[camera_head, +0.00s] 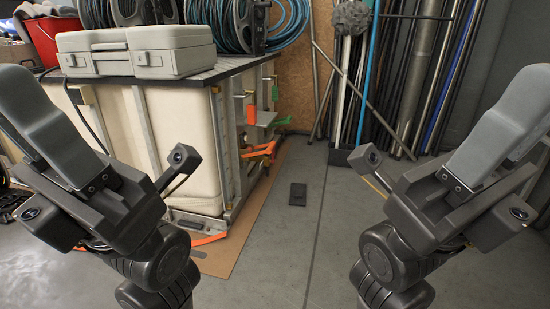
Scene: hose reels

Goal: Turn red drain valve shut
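A white tank (180,140) in a metal frame stands left of centre. Small red-orange fittings show along its right side: one upper piece (250,114) and a lower lever-like piece (262,151). I cannot tell for certain which of them is the red drain valve, nor its handle position. My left gripper (25,95) is raised at the left edge, in front of the tank and apart from the fittings. My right gripper (522,105) is raised at the right edge, far from the tank. Each shows side-on, so their openings are hidden. I see nothing held.
A grey case (135,52) lies on the tank's dark top, with hose reels (235,22) behind. A red bucket (45,38) is at the back left. Pipes and poles (400,80) lean at the back right. A small dark object (298,194) lies on otherwise clear central floor.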

